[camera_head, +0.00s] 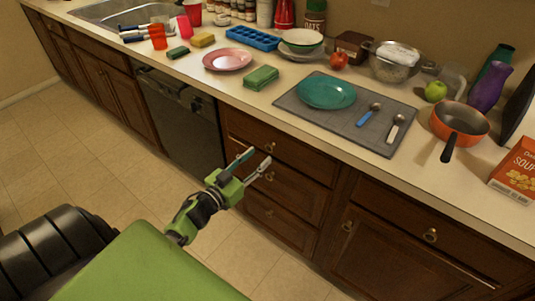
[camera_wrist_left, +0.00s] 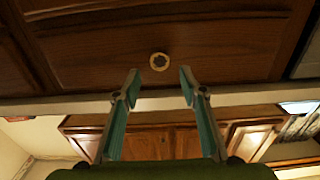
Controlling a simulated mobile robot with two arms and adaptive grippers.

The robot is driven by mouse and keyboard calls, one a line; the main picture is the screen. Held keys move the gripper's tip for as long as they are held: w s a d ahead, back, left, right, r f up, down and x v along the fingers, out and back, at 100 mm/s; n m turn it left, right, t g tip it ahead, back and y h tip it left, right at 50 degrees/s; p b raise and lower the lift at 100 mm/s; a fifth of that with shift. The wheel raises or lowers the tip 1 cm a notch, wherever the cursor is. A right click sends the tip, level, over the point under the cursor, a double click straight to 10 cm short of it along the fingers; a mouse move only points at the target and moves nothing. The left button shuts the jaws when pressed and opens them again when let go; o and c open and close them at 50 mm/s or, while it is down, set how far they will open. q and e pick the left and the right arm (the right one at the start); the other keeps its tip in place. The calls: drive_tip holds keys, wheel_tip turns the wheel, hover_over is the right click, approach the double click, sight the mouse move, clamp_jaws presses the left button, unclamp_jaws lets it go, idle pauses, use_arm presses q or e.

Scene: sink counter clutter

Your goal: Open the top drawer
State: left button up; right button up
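The top drawer (camera_head: 290,156) is a dark brown wooden front just under the counter, with a small round brass knob (camera_head: 270,147). It looks shut. My left gripper (camera_head: 255,161) is open and empty in front of the drawer stack, its fingers pointing at the fronts. In the left wrist view, a drawer front (camera_wrist_left: 90,62) beside the pale counter edge fills the upper part. Its knob (camera_wrist_left: 159,61) shows between and beyond the spread fingertips (camera_wrist_left: 161,76), not touched by them. My right gripper is not in view.
Middle drawer (camera_head: 300,193) and bottom drawer (camera_head: 285,226) lie below. A dishwasher (camera_head: 180,118) is to the left, a cabinet (camera_head: 385,250) to the right. The counter above holds a grey mat (camera_head: 380,143), teal plate (camera_head: 326,91) and orange pan (camera_head: 459,121). Floor in front is clear.

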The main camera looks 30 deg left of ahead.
sight(269, 148)
use_arm(q)
drive_tip(key=w+b, duration=0.1)
drive_tip(key=w, duration=0.4)
drive_tip(key=shift+w+d, duration=0.2)
clamp_jaws()
